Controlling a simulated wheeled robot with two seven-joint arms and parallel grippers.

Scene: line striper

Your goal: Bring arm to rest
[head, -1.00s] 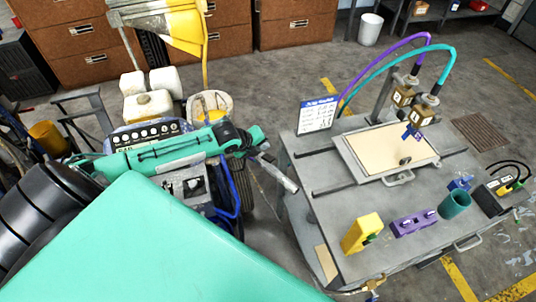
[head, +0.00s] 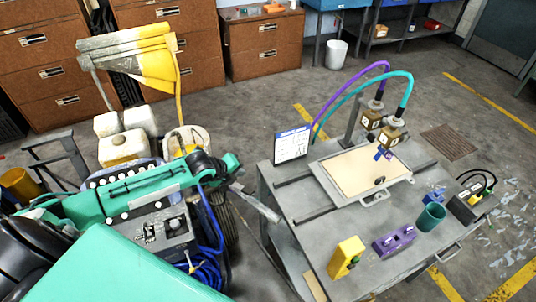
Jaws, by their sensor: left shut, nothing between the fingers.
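My left arm (head: 130,190), teal with dark joints, reaches in from the left across the striper machine's control panel. Its gripper (head: 268,211) is a slim grey shape pointing right and down, near the left edge of the grey worktable (head: 290,220). It is shut with nothing visible in it. Whether it touches the table edge I cannot tell. My right gripper is not in view.
The table carries a framed pale board (head: 355,172), a yellow block (head: 345,257), a purple block (head: 394,241), a teal cup (head: 431,217) and a sign (head: 292,145). The striper machine (head: 165,235) stands left of it. Open floor lies behind.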

